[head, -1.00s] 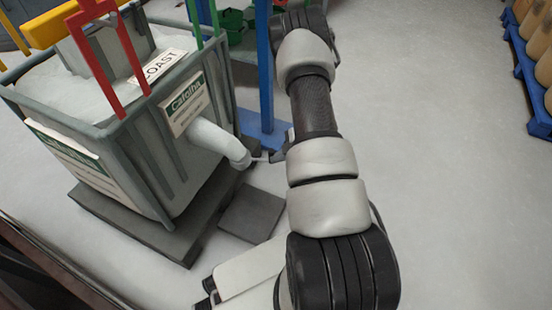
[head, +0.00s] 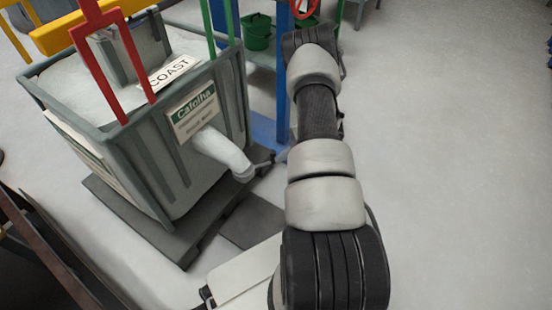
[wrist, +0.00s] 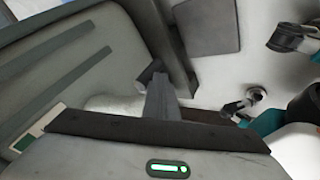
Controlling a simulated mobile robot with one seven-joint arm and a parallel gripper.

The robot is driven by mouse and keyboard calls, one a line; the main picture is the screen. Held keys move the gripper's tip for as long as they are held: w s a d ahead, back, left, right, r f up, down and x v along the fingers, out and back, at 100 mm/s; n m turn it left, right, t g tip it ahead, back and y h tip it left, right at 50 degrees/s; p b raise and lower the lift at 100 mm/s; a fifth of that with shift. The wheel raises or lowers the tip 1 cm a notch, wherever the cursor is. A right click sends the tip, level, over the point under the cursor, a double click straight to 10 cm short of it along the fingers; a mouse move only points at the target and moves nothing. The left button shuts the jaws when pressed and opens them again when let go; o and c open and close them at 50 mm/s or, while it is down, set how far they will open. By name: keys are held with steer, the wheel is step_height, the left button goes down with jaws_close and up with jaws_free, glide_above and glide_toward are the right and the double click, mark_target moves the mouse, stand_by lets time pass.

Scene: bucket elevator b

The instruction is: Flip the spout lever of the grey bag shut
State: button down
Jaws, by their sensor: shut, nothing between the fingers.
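The grey bag (head: 150,120) is a box-shaped sack with a Catolna label, at the left of the head view. Its pale spout (head: 222,153) sticks out of the right side and slopes down.
A dark pallet (head: 180,245) lies under the bag, with a dark floor plate (head: 252,222) in front. Green buckets (head: 257,32) sit at the back. The floor on the right is clear.

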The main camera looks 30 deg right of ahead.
steer(key=shift+w+d, duration=0.25)
steer(key=shift+w, duration=0.35)
steer(key=shift+w+d, duration=0.25)
steer(key=shift+w, duration=0.3)
